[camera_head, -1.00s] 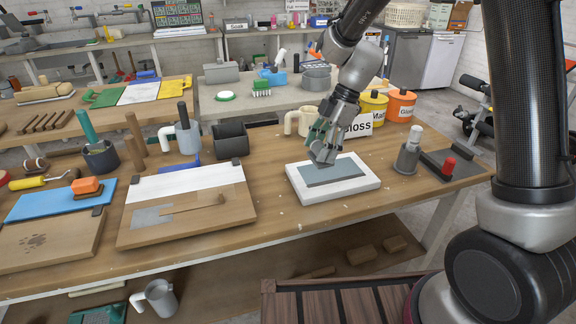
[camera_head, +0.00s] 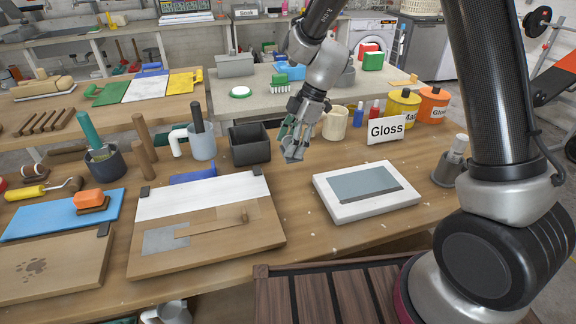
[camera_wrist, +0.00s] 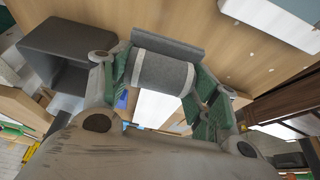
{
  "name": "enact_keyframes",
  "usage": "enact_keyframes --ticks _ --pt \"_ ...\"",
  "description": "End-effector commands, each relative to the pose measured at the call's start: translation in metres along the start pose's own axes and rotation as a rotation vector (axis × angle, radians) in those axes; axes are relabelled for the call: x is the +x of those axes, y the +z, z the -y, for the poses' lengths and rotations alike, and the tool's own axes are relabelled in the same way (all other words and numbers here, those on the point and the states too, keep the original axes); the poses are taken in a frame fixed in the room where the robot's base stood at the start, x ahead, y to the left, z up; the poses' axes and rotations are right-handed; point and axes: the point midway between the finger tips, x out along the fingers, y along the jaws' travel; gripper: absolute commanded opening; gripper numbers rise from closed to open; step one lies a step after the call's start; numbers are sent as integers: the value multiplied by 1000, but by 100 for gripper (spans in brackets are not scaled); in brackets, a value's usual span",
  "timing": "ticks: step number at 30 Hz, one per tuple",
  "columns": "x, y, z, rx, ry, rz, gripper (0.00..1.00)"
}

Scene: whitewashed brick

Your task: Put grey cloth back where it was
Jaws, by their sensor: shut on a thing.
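My gripper (camera_head: 291,142) is above the bench, between the dark grey open box and the white-framed slab. In the wrist view its green-padded fingers (camera_wrist: 163,80) are shut on the grey cloth (camera_wrist: 163,72), which is bent over between them with a flap on the far side. In the head view only a small grey piece of the cloth (camera_head: 296,153) shows at the fingertips. The cloth appears clear of the bench top. The white-framed slab (camera_head: 335,203) with a grey-blue panel lies to the right.
The dark box (camera_head: 249,147) stands left of my gripper; a cream mug (camera_head: 335,124) and the Gloss sign (camera_head: 388,130) stand behind and right. A white-and-wood board (camera_head: 205,242) lies front left. Bare bench (camera_head: 290,195) lies between board and slab.

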Motion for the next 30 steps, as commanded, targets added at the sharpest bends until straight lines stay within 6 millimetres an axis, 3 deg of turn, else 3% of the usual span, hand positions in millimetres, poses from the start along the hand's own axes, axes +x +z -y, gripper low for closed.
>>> enact_keyframes --ticks 3,15,26,27,30 --pt "20 9 0 2 -2 1 38" --pt "63 26 0 1 -2 0 38" --pt "67 28 0 -1 0 0 38" --pt "67 28 0 -2 0 0 64" --pt "67 28 0 -2 0 0 82"
